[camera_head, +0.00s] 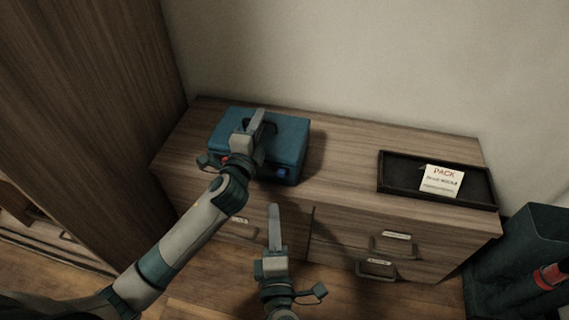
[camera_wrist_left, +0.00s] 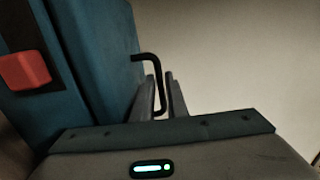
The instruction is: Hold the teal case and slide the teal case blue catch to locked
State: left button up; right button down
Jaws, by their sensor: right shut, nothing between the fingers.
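The teal case (camera_head: 294,135) stands at the left of the cabinet top and also shows in the left wrist view (camera_wrist_left: 95,50). Its blue catch (camera_head: 283,172) is on the front face at the right; I cannot tell its position. A red catch (camera_head: 225,160) is at the front left and shows large in the wrist view (camera_wrist_left: 25,70). My left gripper (camera_head: 260,118) is over the case's top, shut on its dark handle (camera_wrist_left: 150,60). My right gripper (camera_head: 274,208) is shut and empty, in front of the cabinet below the blue catch, apart from the case.
A dark tray (camera_head: 386,186) with a "PACK" note (camera_head: 441,181) lies at the right of the cabinet top (camera_head: 345,140). The top between case and tray is clear. Drawers with handles face me. A tall wooden panel (camera_head: 80,90) is at the left, a dark bin (camera_head: 520,250) at the right.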

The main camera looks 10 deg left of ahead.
pick_arm(q)
jog(key=shift+o, duration=1.3)
jog(key=shift+s+f, duration=0.1)
jog(key=shift+s, duration=0.6)
jog(key=s, duration=1)
jog(key=shift+s+a, duration=0.2)
jog(key=shift+s, duration=0.1)
